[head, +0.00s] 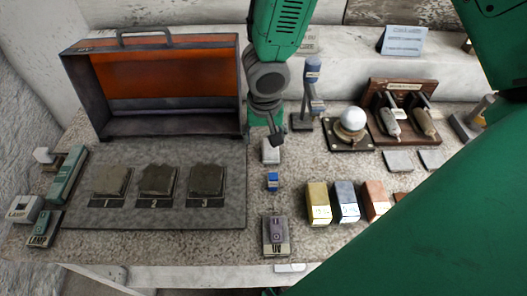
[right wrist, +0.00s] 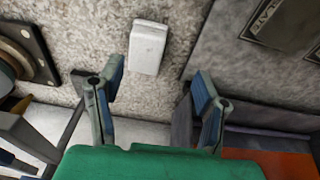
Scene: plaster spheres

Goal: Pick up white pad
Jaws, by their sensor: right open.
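The white pad (head: 270,151) is a small pale block lying flat on the speckled table, just right of the dark mat. In the right wrist view the white pad (right wrist: 148,47) lies ahead of the fingertips and between their lines, not touched by either finger. My right gripper (head: 267,130) comes down from above at the pad's far edge and hides a little of it. In its wrist view the right gripper (right wrist: 157,88) shows two blue-padded fingers spread apart with nothing between them. My left gripper is not in view.
An orange-backed metal booth (head: 170,75) stands left of the gripper. A blue-topped post (head: 311,90) and a white sphere on a stand (head: 352,120) are to the right. A small blue block (head: 272,181) lies in front of the pad. Coloured blocks (head: 346,200) stand front right.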

